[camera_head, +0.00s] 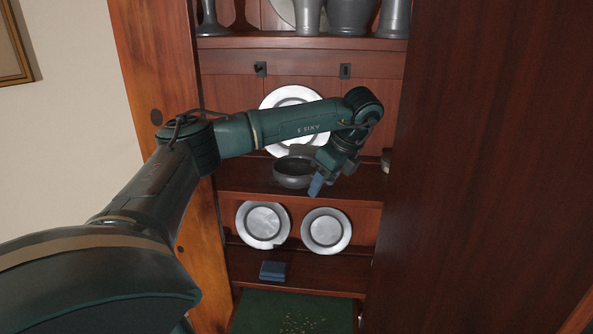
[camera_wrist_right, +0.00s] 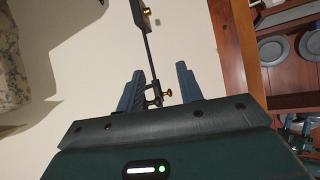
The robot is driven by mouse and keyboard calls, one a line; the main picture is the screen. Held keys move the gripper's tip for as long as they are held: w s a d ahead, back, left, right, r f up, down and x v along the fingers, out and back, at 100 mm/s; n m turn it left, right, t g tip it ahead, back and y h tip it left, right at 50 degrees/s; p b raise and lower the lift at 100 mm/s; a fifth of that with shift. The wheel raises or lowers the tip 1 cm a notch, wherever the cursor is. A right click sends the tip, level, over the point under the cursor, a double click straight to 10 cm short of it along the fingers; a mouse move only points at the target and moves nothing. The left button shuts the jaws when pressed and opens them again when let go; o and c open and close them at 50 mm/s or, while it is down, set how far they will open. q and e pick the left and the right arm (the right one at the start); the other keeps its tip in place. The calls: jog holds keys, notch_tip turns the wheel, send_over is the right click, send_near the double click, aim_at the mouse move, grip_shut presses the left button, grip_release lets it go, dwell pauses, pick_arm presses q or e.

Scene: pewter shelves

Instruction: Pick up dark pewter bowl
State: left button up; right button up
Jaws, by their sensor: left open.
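The dark pewter bowl (camera_head: 290,174) stands upright on the middle shelf of the wooden cabinet. My left gripper (camera_head: 317,184) is at the bowl's right side, its blue fingers pointing down, and it is open. The gripper and wrist cover part of the bowl's right rim; I cannot tell whether a finger touches it. In the right wrist view my right gripper (camera_wrist_right: 160,78) is open, its two blue fingers apart, away from the shelves. A thin dark rod with brass knobs (camera_wrist_right: 152,70) shows between those fingers; they do not grip it.
A large pewter plate (camera_head: 292,148) leans behind the bowl, partly behind my arm. Two plates (camera_head: 263,225) (camera_head: 326,231) stand below, with a small blue box (camera_head: 272,271) lower down. Pewter vessels (camera_head: 351,17) fill the shelf above. A wooden side panel (camera_head: 490,150) closes off the right.

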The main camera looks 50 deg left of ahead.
pick_arm(q)
grip_shut()
dwell(0.6)
